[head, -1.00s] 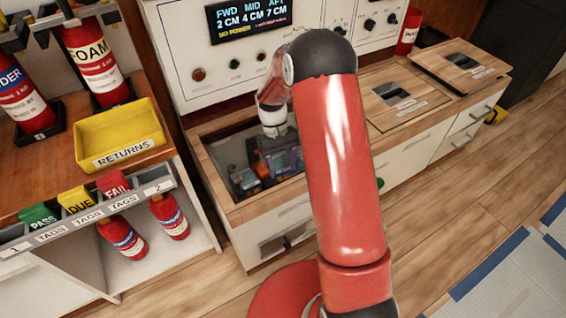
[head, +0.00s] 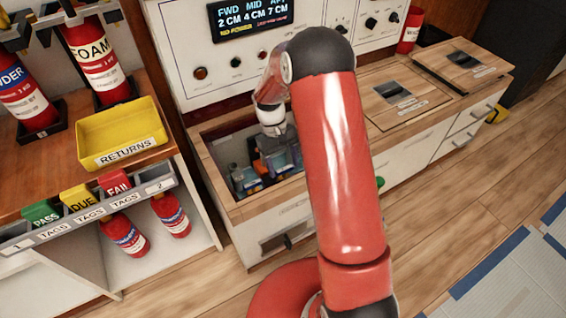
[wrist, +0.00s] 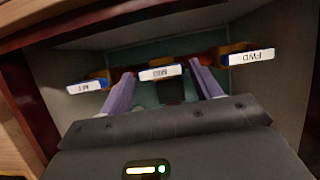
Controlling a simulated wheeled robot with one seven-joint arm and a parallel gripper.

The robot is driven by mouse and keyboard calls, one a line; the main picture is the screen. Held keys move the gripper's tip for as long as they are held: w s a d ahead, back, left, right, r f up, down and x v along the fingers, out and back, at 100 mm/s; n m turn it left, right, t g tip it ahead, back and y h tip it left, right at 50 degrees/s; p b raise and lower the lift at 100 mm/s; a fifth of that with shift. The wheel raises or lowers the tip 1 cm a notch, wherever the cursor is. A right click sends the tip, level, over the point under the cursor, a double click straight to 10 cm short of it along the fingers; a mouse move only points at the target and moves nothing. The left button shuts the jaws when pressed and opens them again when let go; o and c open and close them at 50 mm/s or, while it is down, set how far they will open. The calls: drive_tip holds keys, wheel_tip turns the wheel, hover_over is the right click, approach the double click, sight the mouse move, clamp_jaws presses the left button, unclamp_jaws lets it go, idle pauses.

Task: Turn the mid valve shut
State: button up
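Whether the fingers touch the valve's handle cannot be told. The valve's body is mostly hidden below the label and the gripper. In the head view my red arm covers part of the well, and the gripper shows only in part.
The AFT label (wrist: 87,86) is to the left and the FWD label (wrist: 249,57) to the right, both close to the fingers. The well's walls surround the gripper. Closed hatches (head: 399,96) lie to the right. A display (head: 249,17) reads FWD 2, MID 4, AFT 7 CM.

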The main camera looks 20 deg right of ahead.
drive_tip(key=v, duration=0.7)
drive_tip(key=shift+w+r, duration=0.2)
drive_tip(key=shift+r, duration=0.15)
drive_tip(key=shift+a+p, duration=0.1)
drive_tip(key=shift+p, duration=0.2)
